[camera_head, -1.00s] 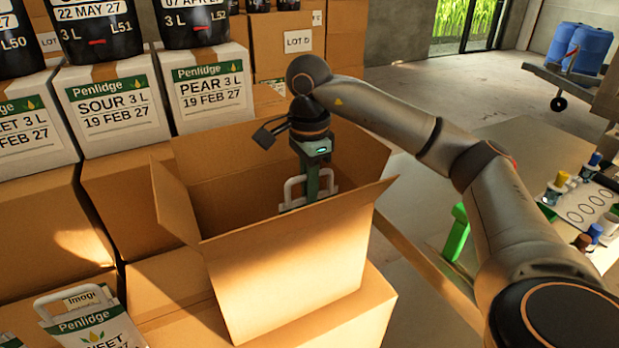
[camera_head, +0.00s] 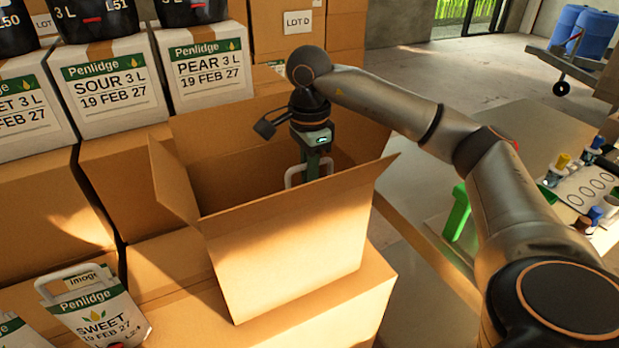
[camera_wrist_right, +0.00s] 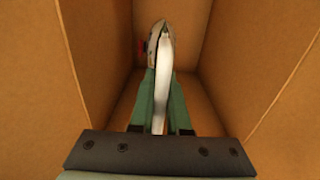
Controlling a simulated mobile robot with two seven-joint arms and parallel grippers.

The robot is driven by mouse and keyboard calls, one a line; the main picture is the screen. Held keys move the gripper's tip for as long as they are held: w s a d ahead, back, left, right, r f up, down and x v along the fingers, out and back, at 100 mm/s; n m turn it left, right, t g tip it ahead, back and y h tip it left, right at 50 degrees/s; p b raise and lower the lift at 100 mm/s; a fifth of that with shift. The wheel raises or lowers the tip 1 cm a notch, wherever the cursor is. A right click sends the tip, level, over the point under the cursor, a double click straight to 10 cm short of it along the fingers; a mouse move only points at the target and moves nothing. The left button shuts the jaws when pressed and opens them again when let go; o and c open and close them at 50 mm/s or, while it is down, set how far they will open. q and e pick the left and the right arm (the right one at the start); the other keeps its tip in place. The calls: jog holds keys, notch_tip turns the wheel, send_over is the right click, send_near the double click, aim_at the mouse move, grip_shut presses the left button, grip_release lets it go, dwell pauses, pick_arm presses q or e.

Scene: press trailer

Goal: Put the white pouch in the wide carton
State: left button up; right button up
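The wide carton (camera_head: 290,255) stands open with its flaps spread, on top of another carton. My right gripper (camera_head: 312,172) reaches down into it from above. In the right wrist view, its green fingers (camera_wrist_right: 161,105) are shut on the white pouch (camera_wrist_right: 162,50), seen edge-on between the carton's walls. In the head view only the pouch's white handle (camera_head: 295,176) shows; the front wall hides the rest. I cannot tell whether the pouch touches the carton floor. My left gripper is not in view.
White labelled Penlidge boxes (camera_head: 112,93) stand on cartons behind and to the left. Another white pouch marked SWEET (camera_head: 100,315) is at the lower left. A table with small bottles (camera_head: 556,170) and a green object (camera_head: 457,212) are to the right.

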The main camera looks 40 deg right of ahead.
jog(key=o, duration=0.5)
jog(key=shift+c, duration=0.2)
jog(key=shift+r, duration=0.1)
jog(key=shift+r+p, duration=0.35)
jog(key=shift+r, duration=6.2)
